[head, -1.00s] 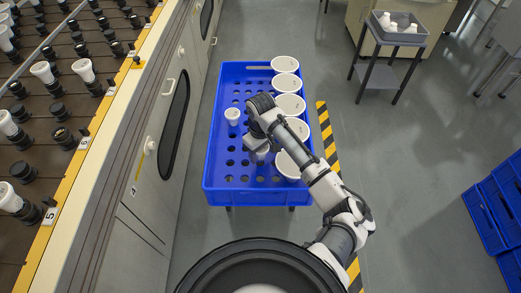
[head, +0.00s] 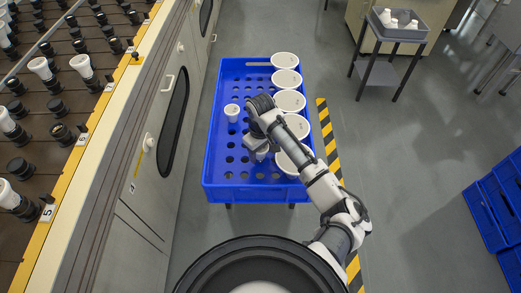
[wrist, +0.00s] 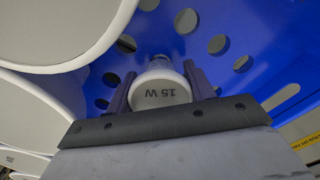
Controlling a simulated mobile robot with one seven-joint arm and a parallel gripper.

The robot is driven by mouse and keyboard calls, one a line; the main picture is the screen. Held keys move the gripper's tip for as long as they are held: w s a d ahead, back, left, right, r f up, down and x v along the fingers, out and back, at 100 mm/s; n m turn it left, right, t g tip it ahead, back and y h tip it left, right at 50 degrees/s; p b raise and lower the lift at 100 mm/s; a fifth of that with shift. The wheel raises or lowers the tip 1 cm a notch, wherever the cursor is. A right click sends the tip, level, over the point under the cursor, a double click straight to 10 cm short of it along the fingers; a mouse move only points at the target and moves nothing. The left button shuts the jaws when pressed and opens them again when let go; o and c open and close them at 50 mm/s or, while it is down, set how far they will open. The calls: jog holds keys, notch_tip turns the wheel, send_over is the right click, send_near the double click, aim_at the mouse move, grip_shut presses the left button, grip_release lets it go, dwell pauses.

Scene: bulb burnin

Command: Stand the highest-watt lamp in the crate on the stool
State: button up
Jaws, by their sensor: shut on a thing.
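My gripper (head: 259,154) is low over the near part of a blue perforated crate (head: 225,185). In the wrist view it is shut on a white lamp (wrist: 161,92) with "15 W" on its face, upside down in the picture. Another small white lamp (head: 232,111) stands in the blue crate, left of my gripper. Several large round white lamps (head: 285,61) line its right side; their markings are too small to read. A grey crate (head: 420,36) on a small stool (head: 384,72) at the upper right holds some white lamps (head: 411,25).
A rack (head: 30,105) of black sockets, some with white lamps, runs along the left above pale cabinets (head: 140,230). A yellow-black floor stripe (head: 331,140) passes right of the blue crate. Stacked blue crates (head: 490,215) stand far right. The grey floor between is clear.

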jog(key=shift+f+b, duration=0.4)
jog(key=shift+f, duration=0.55)
jog(key=o, duration=1.1)
jog(key=shift+c, duration=0.2)
notch_tip(320, 180, up, 14)
jog(key=shift+f+p, duration=0.1)
jog(key=shift+p, duration=0.55)
